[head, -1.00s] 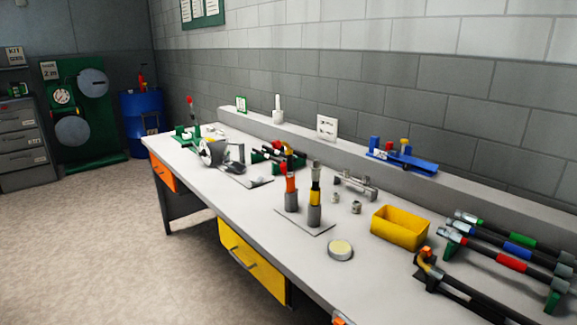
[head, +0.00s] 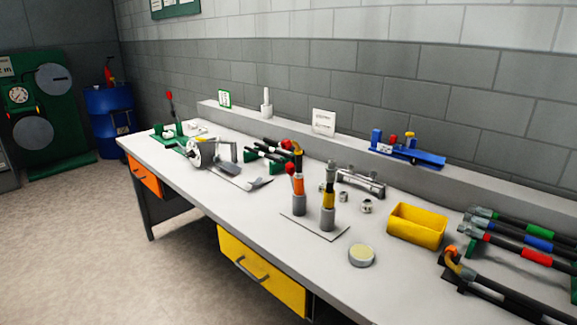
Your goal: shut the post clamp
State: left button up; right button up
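I cannot tell for certain which thing is the post clamp. A dark fixture with an orange top (head: 452,256) stands at the right front of the workbench, at the end of a thick black hose (head: 505,298); whether it is open or shut is too small to tell. Two upright tools, one orange (head: 298,186) and one yellow (head: 329,196), stand in grey round holders on a flat plate (head: 300,224) mid-bench. Neither of my grippers shows in the head view.
The long grey workbench (head: 215,205) carries a grey wheeled device (head: 203,153), a yellow bin (head: 417,228), a round tin (head: 362,255) and hoses with coloured bands (head: 520,252) on a rack. A yellow drawer (head: 262,272) is in its front. The floor (head: 90,235) at left is clear.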

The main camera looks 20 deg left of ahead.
aim_at(290, 167)
jog(key=i+j, duration=0.1)
jog(key=j, duration=0.7)
jog(key=i+j, duration=0.1)
jog(key=j, duration=0.7)
jog(key=i+j+z, duration=0.1)
jog(key=j, duration=0.7)
